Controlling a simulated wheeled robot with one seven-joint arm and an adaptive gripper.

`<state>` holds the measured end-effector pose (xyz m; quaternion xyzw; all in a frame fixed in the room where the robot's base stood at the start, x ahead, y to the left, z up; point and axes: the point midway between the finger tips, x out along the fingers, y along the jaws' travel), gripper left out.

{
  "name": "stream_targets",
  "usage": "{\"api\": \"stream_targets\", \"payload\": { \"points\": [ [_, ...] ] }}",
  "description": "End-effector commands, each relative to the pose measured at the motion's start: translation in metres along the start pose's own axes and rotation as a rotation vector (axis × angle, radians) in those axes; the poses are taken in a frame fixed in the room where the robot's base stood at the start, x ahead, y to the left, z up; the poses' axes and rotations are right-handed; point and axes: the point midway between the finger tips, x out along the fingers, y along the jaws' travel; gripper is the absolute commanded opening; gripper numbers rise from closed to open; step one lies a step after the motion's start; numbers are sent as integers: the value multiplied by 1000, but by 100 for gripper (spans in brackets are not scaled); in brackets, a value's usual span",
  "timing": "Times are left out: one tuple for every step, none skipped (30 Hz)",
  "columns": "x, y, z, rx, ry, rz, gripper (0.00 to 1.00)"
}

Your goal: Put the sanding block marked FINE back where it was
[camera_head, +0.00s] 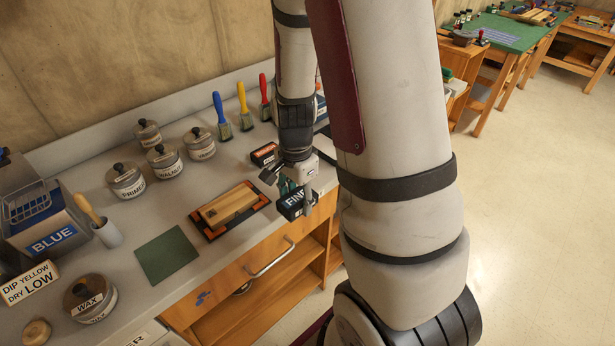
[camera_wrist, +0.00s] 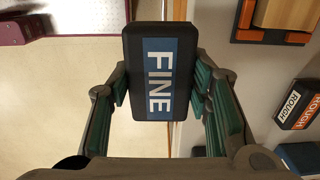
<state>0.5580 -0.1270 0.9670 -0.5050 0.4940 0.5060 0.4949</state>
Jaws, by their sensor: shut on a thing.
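The sanding block marked FINE (camera_wrist: 160,72) is black with a blue label and white letters. My gripper (camera_wrist: 161,88) is shut on it, with one finger on each side. In the head view my gripper (camera_head: 297,190) holds the FINE block (camera_head: 291,206) at the front edge of the counter, above or just beyond it. The gap between block and counter is hard to judge. Another sanding block marked ROUGH (camera_wrist: 296,104), black with an orange label, lies on the counter. It shows in the head view (camera_head: 264,154) behind my gripper.
A wooden board (camera_head: 229,205) sits on a black and orange mat (camera_head: 204,234) left of my gripper. A green sheet (camera_head: 167,255) lies farther left. Blue (camera_head: 222,118), yellow (camera_head: 243,105) and red (camera_head: 265,98) brushes stand behind, with several lidded tins. A drawer handle (camera_head: 270,262) projects below the counter.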

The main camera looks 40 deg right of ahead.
Motion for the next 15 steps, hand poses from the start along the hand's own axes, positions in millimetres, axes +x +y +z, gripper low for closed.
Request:
{"api": "stream_targets", "payload": {
  "points": [
    [3,3,-1,-4,-1,1,19],
    [3,4,-2,-6,-1,0,19],
    [4,3,-3,-9,0,0,19],
    [4,2,-4,-11,0,-1,19],
    [5,0,-6,-12,0,-1,19],
    [5,-5,-9,-13,0,-1,19],
    [6,-10,-11,-13,1,-2,19],
    [7,-16,-15,-12,1,-2,19],
    [7,-24,-19,-12,1,-1,19],
    [8,-30,-22,-13,1,-1,19],
    [8,-38,-26,-13,2,-2,19],
    [10,-46,-31,-13,1,-1,19],
    [10,-53,-34,-13,1,-2,19],
    [11,-59,-37,-13,1,-1,19],
    [12,-68,-42,-12,0,-1,19]
  ]
}}
